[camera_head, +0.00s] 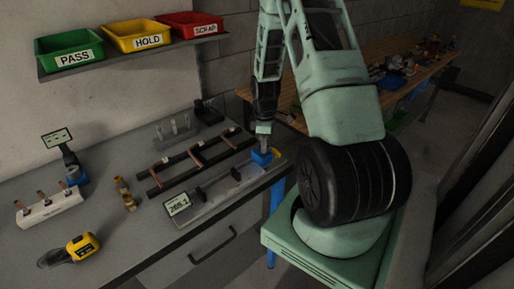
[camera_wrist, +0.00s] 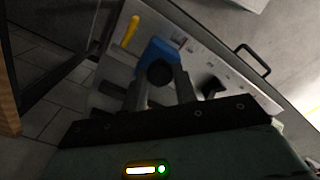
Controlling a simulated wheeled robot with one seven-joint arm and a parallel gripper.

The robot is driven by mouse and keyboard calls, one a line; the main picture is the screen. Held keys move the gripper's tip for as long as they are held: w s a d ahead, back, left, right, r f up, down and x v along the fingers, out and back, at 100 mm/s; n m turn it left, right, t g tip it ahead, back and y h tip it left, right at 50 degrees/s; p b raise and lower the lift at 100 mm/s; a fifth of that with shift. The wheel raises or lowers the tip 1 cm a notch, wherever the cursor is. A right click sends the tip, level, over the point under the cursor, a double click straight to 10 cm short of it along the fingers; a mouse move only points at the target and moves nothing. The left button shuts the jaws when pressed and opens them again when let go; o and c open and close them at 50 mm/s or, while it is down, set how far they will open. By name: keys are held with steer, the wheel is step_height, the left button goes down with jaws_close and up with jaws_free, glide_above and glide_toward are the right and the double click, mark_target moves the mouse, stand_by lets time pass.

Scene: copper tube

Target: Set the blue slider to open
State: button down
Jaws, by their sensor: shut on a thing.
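The blue slider (camera_head: 262,157) sits at the right end of a pale fixture plate (camera_head: 215,207) near the bench's right edge. My gripper (camera_head: 263,148) reaches down onto it from above and is shut on it. In the wrist view the blue slider (camera_wrist: 172,48) shows just beyond my gripper's fingers (camera_wrist: 163,75), which partly hide it. A dark rail (camera_head: 214,182) runs along the plate to a small display (camera_head: 177,204) reading about 265.1. Whether the slider is at its open end I cannot tell.
A yellow handle (camera_wrist: 130,32) stands beside the slider. Dark rails with copper pieces (camera_head: 195,158) lie behind the fixture. A yellow tool (camera_head: 82,245), brass fittings (camera_head: 124,195) and a white block (camera_head: 48,207) are at the left. Labelled bins (camera_head: 68,47) hang above on a shelf.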

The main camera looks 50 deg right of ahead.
steer(key=shift+d, duration=0.1)
steer(key=c, duration=1.1)
jaws_free()
steer(key=shift+r, duration=0.1)
step_height(320, 180, up, 17)
steer(key=b, duration=0.3)
steer(key=shift+r, duration=0.15)
steer(key=w+a+f+n+b, duration=0.1)
steer(key=w+a+b, duration=0.1)
steer(key=a, duration=2.7)
steer(key=s+a+f+b, duration=0.1)
steer(key=s+a+f, duration=0.2)
steer(key=s+a, duration=1.4)
steer(key=shift+s+n+y+b, duration=0.25)
steer(key=shift+n+y+b, duration=0.05)
steer(key=shift+b, duration=0.1)
